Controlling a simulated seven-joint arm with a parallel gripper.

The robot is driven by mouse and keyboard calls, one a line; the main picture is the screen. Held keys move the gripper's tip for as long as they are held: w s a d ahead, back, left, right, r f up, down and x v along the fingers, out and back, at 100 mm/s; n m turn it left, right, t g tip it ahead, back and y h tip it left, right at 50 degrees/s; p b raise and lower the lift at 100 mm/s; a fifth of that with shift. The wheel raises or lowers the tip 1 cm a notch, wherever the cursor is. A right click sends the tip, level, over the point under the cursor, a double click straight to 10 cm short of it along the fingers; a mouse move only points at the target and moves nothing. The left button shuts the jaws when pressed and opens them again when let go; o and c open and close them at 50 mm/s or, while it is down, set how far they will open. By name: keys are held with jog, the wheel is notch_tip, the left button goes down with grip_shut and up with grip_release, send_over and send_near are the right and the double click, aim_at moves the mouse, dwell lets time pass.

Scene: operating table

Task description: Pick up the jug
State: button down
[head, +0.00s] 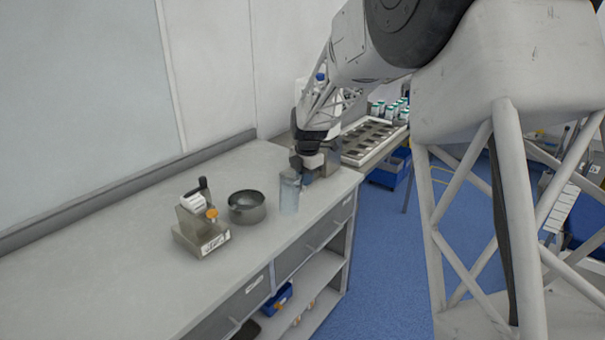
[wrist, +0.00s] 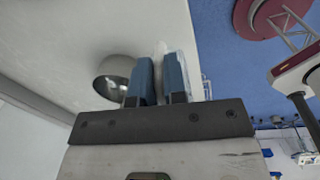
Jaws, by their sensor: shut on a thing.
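The jug (head: 289,193) is a clear, bluish, upright vessel near the front edge of the grey counter (head: 120,249), to the right of a metal bowl. My gripper (head: 299,172) is at the jug's upper right side in the head view. In the wrist view my gripper's two blue fingers (wrist: 160,82) are close together, with a pale, see-through part of the jug (wrist: 160,57) between and behind them. My gripper is shut on the jug. Whether the jug's base touches the counter cannot be told for certain.
A metal bowl (head: 247,207) stands just left of the jug; it also shows in the wrist view (wrist: 118,75). A small device with an orange knob (head: 201,220) stands further left. A tray (head: 372,140) and white bottles (head: 392,108) lie beyond. The counter's left part is clear.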

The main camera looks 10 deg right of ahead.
jog(key=shift+s, duration=0.85)
jog(key=shift+d+r, duration=0.1)
jog(key=w+d+r+m, duration=0.1)
jog(key=w+m, duration=0.3)
jog(key=m, duration=0.8)
jog(key=w+d+r+m+h, duration=0.1)
jog(key=w+d+m, duration=0.3)
jog(key=m, duration=0.9)
jog(key=shift+d+r+g+h, duration=0.3)
jog(key=shift+r+g, duration=0.1)
jog(key=shift+r, duration=0.35)
jog(key=shift+w, duration=0.1)
dwell(1.6)
